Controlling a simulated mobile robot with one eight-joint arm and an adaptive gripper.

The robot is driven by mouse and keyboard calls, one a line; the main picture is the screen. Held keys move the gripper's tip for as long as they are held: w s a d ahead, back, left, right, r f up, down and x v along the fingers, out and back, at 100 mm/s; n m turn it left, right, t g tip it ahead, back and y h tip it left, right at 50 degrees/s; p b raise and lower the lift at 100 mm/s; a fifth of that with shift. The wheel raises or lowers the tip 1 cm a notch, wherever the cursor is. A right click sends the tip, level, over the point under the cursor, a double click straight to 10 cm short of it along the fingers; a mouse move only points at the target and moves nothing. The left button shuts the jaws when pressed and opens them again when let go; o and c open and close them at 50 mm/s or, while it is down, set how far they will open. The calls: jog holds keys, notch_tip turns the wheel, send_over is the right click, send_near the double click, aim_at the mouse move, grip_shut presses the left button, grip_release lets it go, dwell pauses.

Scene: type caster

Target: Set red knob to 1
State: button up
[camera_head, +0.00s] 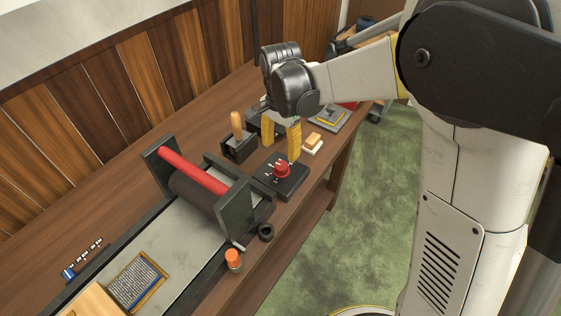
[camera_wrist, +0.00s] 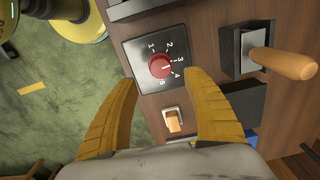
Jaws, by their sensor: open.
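The red knob (camera_head: 281,169) sits on a black dial box on the bench. My gripper (camera_head: 281,148) is open and empty, with yellow fingers pointing down above the back of the dial box. In the wrist view the fingertips of my gripper (camera_wrist: 160,78) lie on either side below the knob, apart from it.
A black box with an orange-handled lever (camera_head: 237,124) stands left of the dial. A press with a red roller (camera_head: 190,170) is nearer. A small wood-topped block (camera_head: 313,141) lies behind the dial. An orange-capped bottle (camera_head: 233,259) stands near the bench edge.

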aim_at(281, 165)
notch_tip(281, 165, down, 8)
jog(key=shift+f+b, duration=0.1)
jog(key=shift+b, duration=1.15)
jog(key=c, duration=1.2)
